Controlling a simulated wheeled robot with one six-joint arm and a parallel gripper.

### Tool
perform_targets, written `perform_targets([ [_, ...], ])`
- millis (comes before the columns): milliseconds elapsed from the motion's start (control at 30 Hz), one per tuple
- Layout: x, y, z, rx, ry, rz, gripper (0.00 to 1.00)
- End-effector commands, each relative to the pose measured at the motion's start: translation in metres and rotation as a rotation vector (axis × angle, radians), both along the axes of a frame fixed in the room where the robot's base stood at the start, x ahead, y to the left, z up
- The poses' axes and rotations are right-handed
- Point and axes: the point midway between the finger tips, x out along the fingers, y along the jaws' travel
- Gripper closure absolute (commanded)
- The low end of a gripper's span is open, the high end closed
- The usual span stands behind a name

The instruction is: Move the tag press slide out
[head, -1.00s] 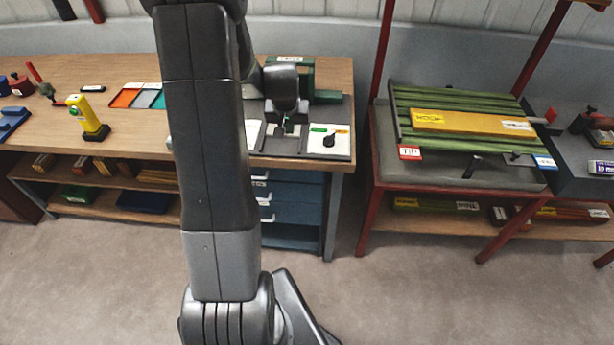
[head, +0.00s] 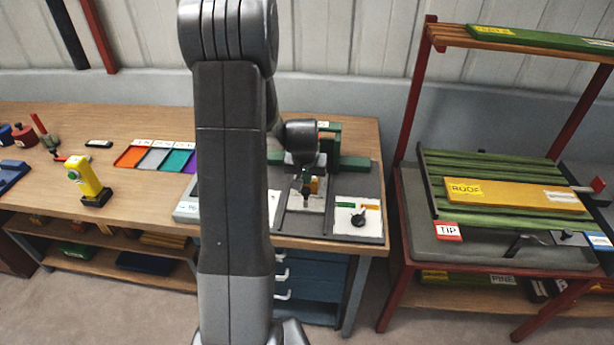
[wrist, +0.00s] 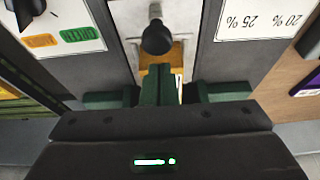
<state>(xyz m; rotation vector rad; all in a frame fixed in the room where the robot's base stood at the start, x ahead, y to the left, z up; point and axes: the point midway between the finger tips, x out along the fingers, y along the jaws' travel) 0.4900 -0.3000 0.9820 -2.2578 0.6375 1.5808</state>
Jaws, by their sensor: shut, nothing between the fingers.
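The tag press is a green frame (head: 328,140) on a grey base at the right end of the wooden bench. Its pale slide (head: 292,202) lies in the middle channel, running toward the bench's front edge. In the wrist view, upside down, the slide (wrist: 132,14) carries a round black knob (wrist: 156,38). Yellow-orange material shows behind the knob, beside the green middle part of the press. My gripper (head: 304,181) points down over the press, shut and empty. Its dark body crosses the bottom of the wrist view; contact with the knob cannot be told.
A white panel with a black dial (head: 358,218) lies right of the slide. A percentage panel (wrist: 262,18) lies on its other side. A yellow device (head: 88,180) and coloured trays (head: 150,158) stand farther left. A red rack (head: 405,130) stands right.

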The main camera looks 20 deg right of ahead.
Motion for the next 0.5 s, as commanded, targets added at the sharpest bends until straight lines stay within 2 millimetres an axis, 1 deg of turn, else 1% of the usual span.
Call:
perform_targets([
  [33, 0.000, 0.000, -0.005, 0.001, 0.001, 0.000, 1.00],
  [433, 0.000, 0.000, -0.029, 0.001, 0.001, 0.000, 1.00],
  [500, -0.003, 0.002, -0.027, 0.000, 0.000, 0.000, 1.00],
])
